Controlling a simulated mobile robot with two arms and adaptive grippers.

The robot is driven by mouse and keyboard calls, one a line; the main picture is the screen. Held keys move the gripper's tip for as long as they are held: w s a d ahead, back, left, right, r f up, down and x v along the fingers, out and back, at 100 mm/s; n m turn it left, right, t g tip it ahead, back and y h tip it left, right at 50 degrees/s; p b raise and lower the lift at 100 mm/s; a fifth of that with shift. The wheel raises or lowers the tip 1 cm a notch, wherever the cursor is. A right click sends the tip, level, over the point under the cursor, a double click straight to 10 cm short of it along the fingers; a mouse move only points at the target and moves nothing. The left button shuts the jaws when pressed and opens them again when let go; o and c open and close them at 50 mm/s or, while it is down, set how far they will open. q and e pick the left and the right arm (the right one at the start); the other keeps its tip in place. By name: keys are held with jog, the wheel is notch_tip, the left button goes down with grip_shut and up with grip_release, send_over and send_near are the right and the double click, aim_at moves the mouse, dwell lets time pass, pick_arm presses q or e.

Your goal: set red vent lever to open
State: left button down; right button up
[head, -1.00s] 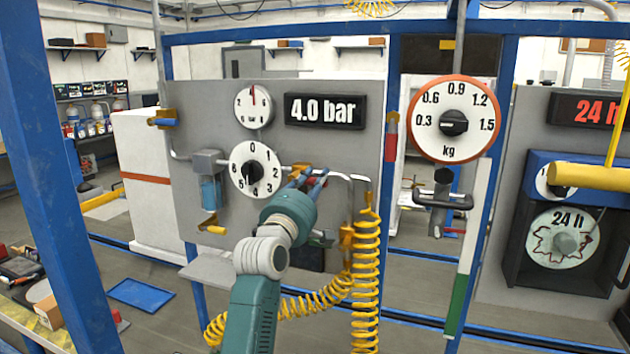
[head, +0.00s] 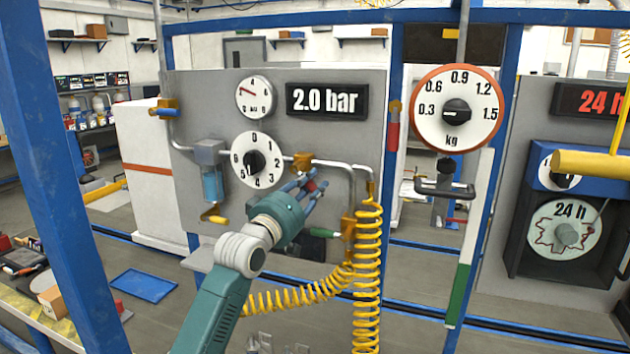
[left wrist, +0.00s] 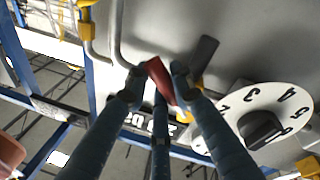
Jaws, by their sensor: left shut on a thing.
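The red vent lever (head: 311,186) shows as a small red piece between the fingers of my left gripper (head: 314,184), just below the yellow valve body (head: 302,161) on the pipe of the grey panel. In the left wrist view the red lever (left wrist: 162,80) lies tilted between the fingertips of my left gripper (left wrist: 155,83), which is shut on it. Part of the lever is hidden by the fingers. The pressure display (head: 327,100) reads 2.0 bar. My right gripper is not in view.
A white regulator dial (head: 257,144) with a black knob and a round gauge (head: 254,97) sit beside the valve. A coiled yellow hose (head: 367,270) hangs just right of my arm. A kg dial (head: 457,88) stands further right.

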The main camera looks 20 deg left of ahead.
pick_arm(q)
jog(key=shift+a+f+m+g+h+p, duration=0.1)
jog(key=shift+a+f+m+g+p, duration=0.35)
jog(key=shift+m, duration=1.2)
jog(key=shift+a+f+m+g+h+p, duration=0.15)
jog(key=shift+a+f+m+p, duration=0.55)
jog(key=shift+m, duration=1)
jog(key=shift+a+f+m+g+h+p, duration=0.1)
jog(key=shift+a+m+g+p, duration=0.25)
jog(key=shift+a+m, duration=0.9)
jog(key=shift+w+d+m, duration=0.1)
jog(key=shift+d+m, duration=0.3)
jog(key=shift+m, duration=0.1)
jog(key=c, duration=1.5)
grip_release()
jog(key=shift+a, duration=0.1)
jog(key=v, duration=1.2)
